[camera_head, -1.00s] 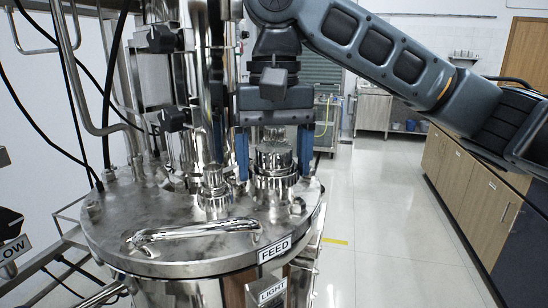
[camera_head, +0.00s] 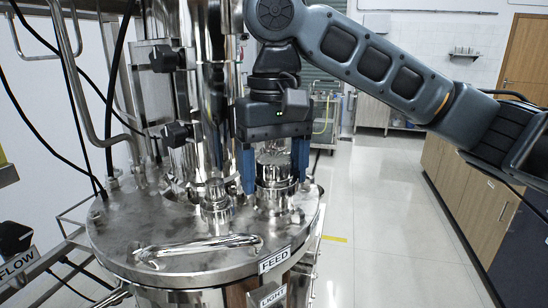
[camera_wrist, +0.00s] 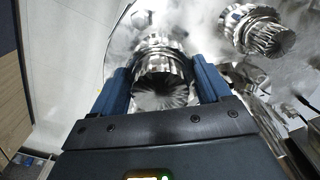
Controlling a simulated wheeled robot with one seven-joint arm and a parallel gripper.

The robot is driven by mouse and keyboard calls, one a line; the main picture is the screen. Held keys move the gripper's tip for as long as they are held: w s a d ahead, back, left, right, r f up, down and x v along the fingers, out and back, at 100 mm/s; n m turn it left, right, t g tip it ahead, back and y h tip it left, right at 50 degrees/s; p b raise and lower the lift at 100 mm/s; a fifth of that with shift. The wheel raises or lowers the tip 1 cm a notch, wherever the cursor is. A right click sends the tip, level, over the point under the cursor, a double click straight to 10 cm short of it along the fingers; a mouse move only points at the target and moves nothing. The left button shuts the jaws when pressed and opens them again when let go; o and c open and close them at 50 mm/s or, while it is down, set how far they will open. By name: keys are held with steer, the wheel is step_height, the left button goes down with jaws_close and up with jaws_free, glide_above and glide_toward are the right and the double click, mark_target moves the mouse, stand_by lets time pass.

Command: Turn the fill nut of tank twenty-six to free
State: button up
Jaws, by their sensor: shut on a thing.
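The steel tank's round lid (camera_head: 120,240) fills the lower left of the head view. A ribbed steel fill nut (camera_head: 274,172) stands upright on the lid behind the FEED label (camera_head: 274,259). My gripper (camera_head: 273,186) reaches down over the nut, with one blue finger on each side. It is shut on the nut. In the wrist view the ridged nut (camera_wrist: 162,85) sits between the fingers of my gripper (camera_wrist: 160,66). The fingers hide parts of its sides. I cannot see a tank number.
A second, smaller ribbed fitting (camera_head: 215,200) stands close to the left of the nut; one ribbed fitting (camera_wrist: 262,32) also shows in the wrist view. A tall steel column (camera_head: 212,90) rises behind it. A curved handle (camera_head: 198,247) lies in front. The floor at right is clear.

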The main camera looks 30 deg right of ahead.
steer(key=n+p, duration=0.1)
steer(key=n, duration=0.3)
steer(key=shift+n, duration=0.3)
steer(key=n, duration=1)
steer(key=shift+n, duration=2.3)
steer(key=o, duration=1)
steer(key=shift+r, duration=3.9)
